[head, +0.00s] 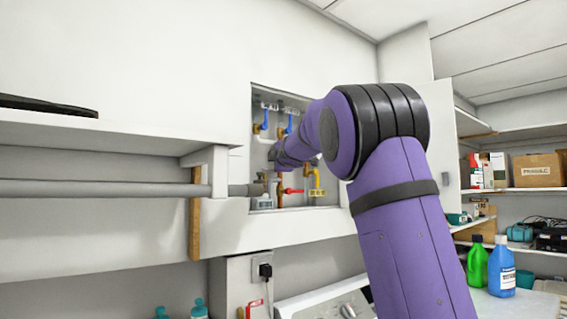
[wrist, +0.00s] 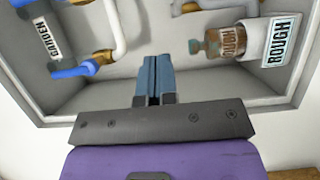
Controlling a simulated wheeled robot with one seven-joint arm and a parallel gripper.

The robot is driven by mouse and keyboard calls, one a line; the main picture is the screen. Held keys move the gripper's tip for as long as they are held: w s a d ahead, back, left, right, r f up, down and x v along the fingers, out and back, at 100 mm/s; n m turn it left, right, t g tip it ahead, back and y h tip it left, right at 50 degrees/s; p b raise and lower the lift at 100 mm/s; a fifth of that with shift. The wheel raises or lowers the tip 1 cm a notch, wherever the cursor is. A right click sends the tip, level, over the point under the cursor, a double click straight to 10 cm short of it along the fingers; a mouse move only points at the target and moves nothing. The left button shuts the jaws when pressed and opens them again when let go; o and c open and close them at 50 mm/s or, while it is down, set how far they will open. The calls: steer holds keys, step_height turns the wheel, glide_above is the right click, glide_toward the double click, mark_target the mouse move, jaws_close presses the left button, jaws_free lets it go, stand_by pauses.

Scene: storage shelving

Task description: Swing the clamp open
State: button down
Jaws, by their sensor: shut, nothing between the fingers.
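My gripper shows in the wrist view (wrist: 154,75) with its two blue-grey fingers together and nothing between them. It points into a recessed wall box (wrist: 110,92) with pipes and fittings. In the head view my arm reaches to the box's opening, and the fingertips are hard to make out there. No part can be told for sure as the clamp. In the wrist view a brown fitting (wrist: 212,46) on a pale cylinder lies right of the fingers, apart from them. A blue handle (wrist: 75,70) lies to the left.
In the head view the box holds blue handles (head: 289,123), a red valve handle (head: 291,191) and a yellow valve (head: 316,183). A grey horizontal pipe (head: 100,189) runs under a shelf at left. Green (head: 477,263) and blue (head: 501,268) bottles stand at lower right.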

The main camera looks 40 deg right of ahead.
steer(key=w+d, duration=0.4)
steer(key=d, duration=0.1)
steer(key=shift+w, duration=0.4)
steer(key=shift+d, duration=0.15)
stand_by(0.4)
